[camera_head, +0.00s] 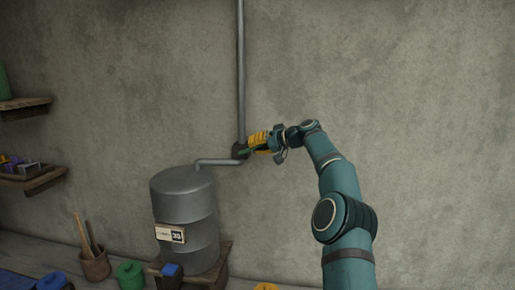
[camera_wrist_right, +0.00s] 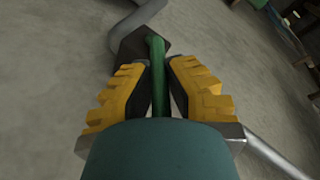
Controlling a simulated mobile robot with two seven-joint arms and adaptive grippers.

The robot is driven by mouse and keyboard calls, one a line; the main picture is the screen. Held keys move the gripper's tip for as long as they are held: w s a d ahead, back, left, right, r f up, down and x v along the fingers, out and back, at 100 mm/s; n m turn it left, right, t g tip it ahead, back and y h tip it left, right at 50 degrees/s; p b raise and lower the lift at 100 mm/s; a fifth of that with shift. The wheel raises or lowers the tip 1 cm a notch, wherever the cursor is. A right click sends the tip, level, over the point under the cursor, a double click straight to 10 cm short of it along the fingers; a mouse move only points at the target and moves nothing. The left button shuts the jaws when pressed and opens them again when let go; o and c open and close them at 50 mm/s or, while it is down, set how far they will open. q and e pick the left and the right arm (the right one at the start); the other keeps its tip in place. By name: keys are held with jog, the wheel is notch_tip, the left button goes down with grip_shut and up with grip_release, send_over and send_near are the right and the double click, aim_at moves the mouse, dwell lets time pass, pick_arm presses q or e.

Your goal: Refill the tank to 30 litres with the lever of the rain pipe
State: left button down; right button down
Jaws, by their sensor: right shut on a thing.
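The grey tank (camera_head: 185,205) stands on a wooden stand, with a label plate (camera_head: 170,234) that reads 30 on its dark part. The rain pipe (camera_head: 240,70) runs down the wall to a dark valve block (camera_head: 238,151), and a side spout (camera_head: 212,162) bends from it to the tank top. The green lever (camera_head: 246,151) sticks out of the valve. My right gripper (camera_head: 258,142) is shut on the lever; in the right wrist view the lever (camera_wrist_right: 158,75) lies between the yellow fingers (camera_wrist_right: 160,85). My left gripper is not in view.
A blue tap or block (camera_head: 171,270) sits at the front of the wooden stand (camera_head: 222,268). A pot with sticks (camera_head: 95,265), a green container (camera_head: 130,274) and a blue one (camera_head: 51,281) stand at lower left. Wall shelves (camera_head: 35,180) are at far left. The wall right of my arm is clear.

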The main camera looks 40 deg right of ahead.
jog(key=shift+w+a+r, duration=0.1)
dwell(0.3)
jog(key=c, duration=1)
grip_release()
jog(key=shift+w, duration=0.1)
jog(key=v, duration=1.2)
jog(key=shift+r, duration=0.15)
